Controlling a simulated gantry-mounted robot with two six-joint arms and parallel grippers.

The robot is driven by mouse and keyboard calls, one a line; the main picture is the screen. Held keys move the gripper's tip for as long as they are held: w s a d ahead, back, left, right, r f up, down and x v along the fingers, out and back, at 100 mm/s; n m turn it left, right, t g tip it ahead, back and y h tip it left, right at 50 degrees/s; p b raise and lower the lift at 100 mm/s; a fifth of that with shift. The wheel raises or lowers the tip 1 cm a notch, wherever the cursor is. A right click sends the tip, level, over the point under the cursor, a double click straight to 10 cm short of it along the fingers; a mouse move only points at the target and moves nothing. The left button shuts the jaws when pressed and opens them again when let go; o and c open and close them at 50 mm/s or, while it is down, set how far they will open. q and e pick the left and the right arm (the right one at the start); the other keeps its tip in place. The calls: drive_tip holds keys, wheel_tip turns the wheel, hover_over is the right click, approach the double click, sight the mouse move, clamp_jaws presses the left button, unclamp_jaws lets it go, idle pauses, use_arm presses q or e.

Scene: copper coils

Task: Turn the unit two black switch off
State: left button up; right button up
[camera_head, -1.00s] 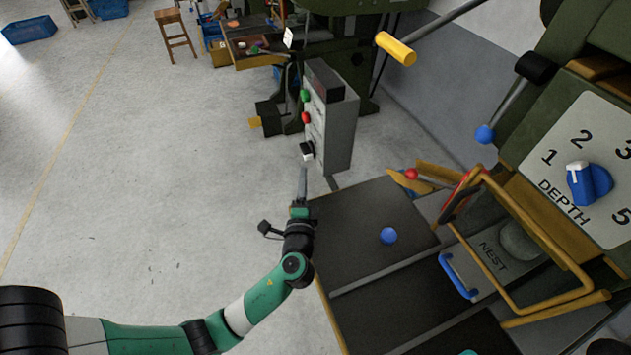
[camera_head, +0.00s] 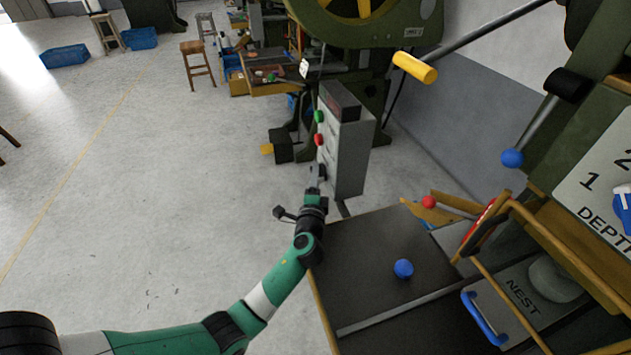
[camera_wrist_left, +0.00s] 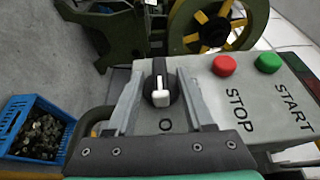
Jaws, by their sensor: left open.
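The black switch (camera_wrist_left: 160,88) is a round knob with a white pointer on the face of a grey control box (camera_head: 347,145). In the left wrist view the white end of the pointer faces the "O" mark. My left gripper (camera_head: 317,174) is open at the lower part of the box's face. In the left wrist view its two fingers stand on either side of the knob, with a gap visible at each side. In the head view the gripper hides the knob. The unit's number cannot be read. My right gripper is out of view.
A red STOP button (camera_wrist_left: 225,65) and a green START button (camera_wrist_left: 268,63) sit beside the knob. A dark worktable (camera_head: 385,250) with a blue ball knob (camera_head: 403,268) stands in front of the box. A yellow-handled lever (camera_head: 415,67) hangs above.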

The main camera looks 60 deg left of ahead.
use_arm(q)
clamp_jaws()
idle(0.3)
